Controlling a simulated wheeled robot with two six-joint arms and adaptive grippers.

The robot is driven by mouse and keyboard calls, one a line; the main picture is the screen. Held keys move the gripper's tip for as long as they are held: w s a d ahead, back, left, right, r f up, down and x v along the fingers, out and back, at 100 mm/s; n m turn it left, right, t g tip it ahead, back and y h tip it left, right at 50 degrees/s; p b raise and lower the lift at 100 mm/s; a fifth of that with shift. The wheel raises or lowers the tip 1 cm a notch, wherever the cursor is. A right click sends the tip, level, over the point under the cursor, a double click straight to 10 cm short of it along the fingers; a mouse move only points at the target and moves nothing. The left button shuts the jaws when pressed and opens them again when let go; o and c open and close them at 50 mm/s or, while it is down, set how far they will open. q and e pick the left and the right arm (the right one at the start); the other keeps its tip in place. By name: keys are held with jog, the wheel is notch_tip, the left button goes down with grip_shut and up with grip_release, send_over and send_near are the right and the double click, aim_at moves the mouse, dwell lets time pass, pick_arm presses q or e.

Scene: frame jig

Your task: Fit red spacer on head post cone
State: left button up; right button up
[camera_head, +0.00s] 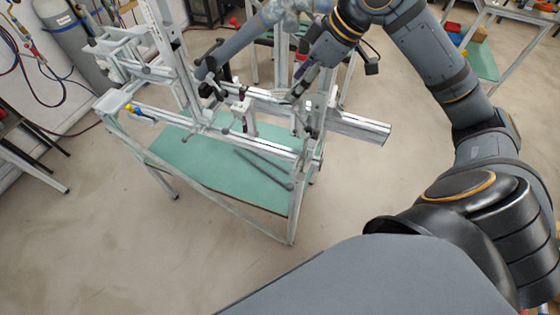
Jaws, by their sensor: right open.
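My right gripper (292,97) reaches down from the top over the right half of the pale metal jig (345,122). Its dark fingers are open, close above or beside the jig's upper rail; I cannot tell if they touch it. A small red piece (301,52) shows beside the gripper's wrist; I cannot tell whether it is the red spacer. A pale upright post (249,117) with a small dark-red part near it stands on the jig. I cannot make out which part is the head post cone.
The jig stands on a frame with a green lower shelf (215,165) that holds dark bars (263,168). Grey cylinders (62,35) stand at the left, a second table (483,62) at top right. The front floor is clear.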

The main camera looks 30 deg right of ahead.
jog(key=s+a+f+b, duration=0.1)
jog(key=a+f+b, duration=0.1)
jog(key=f+b, duration=0.3)
jog(key=a+f+n+b, duration=0.1)
jog(key=a+f+b, duration=0.2)
jog(key=f, duration=1.1)
jog(key=shift+s+a+n+g+b, duration=0.2)
jog(key=shift+s+n+g+b, duration=0.15)
jog(key=shift+b, duration=0.65)
